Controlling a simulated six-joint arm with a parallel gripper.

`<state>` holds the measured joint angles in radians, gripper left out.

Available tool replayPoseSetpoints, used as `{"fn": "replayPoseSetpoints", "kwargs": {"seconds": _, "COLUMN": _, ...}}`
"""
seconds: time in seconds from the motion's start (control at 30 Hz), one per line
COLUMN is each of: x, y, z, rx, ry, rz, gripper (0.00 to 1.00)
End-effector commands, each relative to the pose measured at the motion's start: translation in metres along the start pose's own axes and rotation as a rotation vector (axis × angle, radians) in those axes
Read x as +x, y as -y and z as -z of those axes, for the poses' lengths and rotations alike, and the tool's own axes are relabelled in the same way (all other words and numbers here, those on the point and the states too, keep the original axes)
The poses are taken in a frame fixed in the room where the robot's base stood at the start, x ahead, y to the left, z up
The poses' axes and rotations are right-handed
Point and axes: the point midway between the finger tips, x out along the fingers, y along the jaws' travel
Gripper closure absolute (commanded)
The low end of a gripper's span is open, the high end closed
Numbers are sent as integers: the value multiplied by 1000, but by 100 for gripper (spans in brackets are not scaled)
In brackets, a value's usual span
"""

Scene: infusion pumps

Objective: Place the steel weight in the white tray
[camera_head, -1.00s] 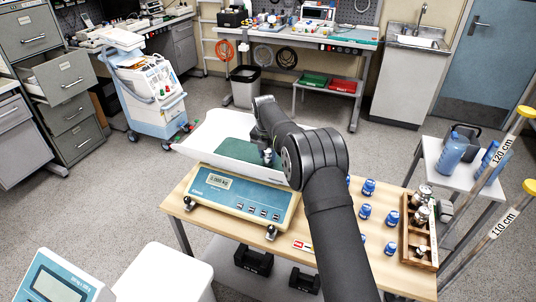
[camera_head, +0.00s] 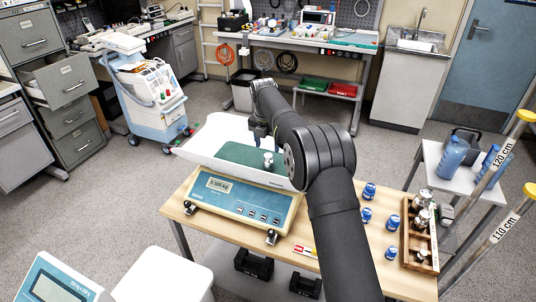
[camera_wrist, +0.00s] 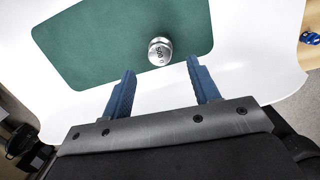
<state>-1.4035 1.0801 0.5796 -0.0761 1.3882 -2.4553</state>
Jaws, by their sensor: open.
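The steel weight (camera_head: 268,160) stands upright on the green mat (camera_head: 238,153) in the white tray (camera_head: 208,140) of the scale. In the wrist view the weight (camera_wrist: 159,50) sits on the green mat (camera_wrist: 100,40), just beyond my fingertips, with nothing gripping it. My gripper (camera_wrist: 163,75) is open and empty, its two blue fingers apart over the white tray (camera_wrist: 262,60). In the head view my gripper (camera_head: 259,140) is above the tray, behind the weight and partly hidden by my arm. The scale display (camera_head: 219,184) is lit and seems to read 0.500 kg.
The scale (camera_head: 240,200) stands on a wooden table (camera_head: 310,262). Several blue weights (camera_head: 369,190) stand to the right of my arm. A wooden box (camera_head: 420,235) with several steel weights is at the table's right edge. Black weights (camera_head: 253,262) lie below on a lower shelf.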

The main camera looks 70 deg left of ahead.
Motion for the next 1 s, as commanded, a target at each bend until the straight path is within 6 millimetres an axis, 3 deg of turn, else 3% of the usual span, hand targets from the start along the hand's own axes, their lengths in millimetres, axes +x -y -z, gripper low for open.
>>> {"fn": "replayPoseSetpoints", "kwargs": {"seconds": 0.2, "x": -36, "y": 0, "z": 0, "rx": 0, "ry": 1, "rz": -1, "gripper": 44}}
{"fn": "replayPoseSetpoints", "kwargs": {"seconds": 0.4, "x": -47, "y": 0, "z": 0, "rx": 0, "ry": 0, "rz": 0, "gripper": 44}}
{"fn": "replayPoseSetpoints", "kwargs": {"seconds": 0.77, "x": -45, "y": 0, "z": 0, "rx": 0, "ry": -1, "rz": 1, "gripper": 44}}
{"fn": "replayPoseSetpoints", "kwargs": {"seconds": 1.0, "x": -15, "y": 0, "z": 1, "rx": 0, "ry": -4, "rz": 3, "gripper": 44}}
